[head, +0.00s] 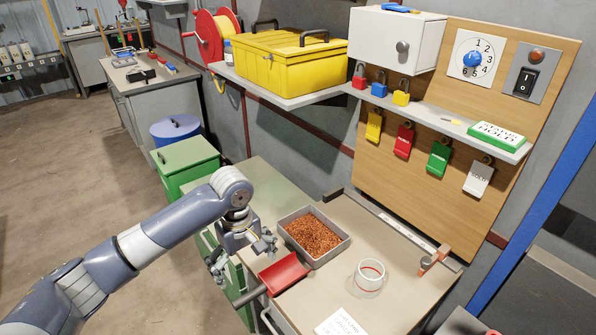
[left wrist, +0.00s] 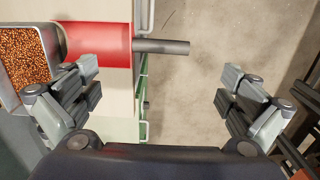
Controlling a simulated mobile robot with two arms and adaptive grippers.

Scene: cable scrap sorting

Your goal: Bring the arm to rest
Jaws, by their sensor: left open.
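My left arm reaches in from the left in the head view. Its gripper (head: 240,255) is open and empty above the left edge of the workbench (head: 312,311). In the left wrist view the two fingers (left wrist: 158,85) stand wide apart with nothing between them. A red scoop (head: 284,274) with a grey handle lies at the bench's left edge, and its handle sticks out past that edge. The scoop also shows beyond the fingers in the left wrist view (left wrist: 97,44). My right gripper is not in view.
A grey tray (head: 334,257) of copper-coloured granules and a clear cup with a red ring (head: 369,276) stand on the bench. A green bin (head: 186,165) and a blue-lidded bin (head: 175,131) stand behind my arm. A shelf with padlocks (head: 440,121) overhangs the back. Open floor lies left.

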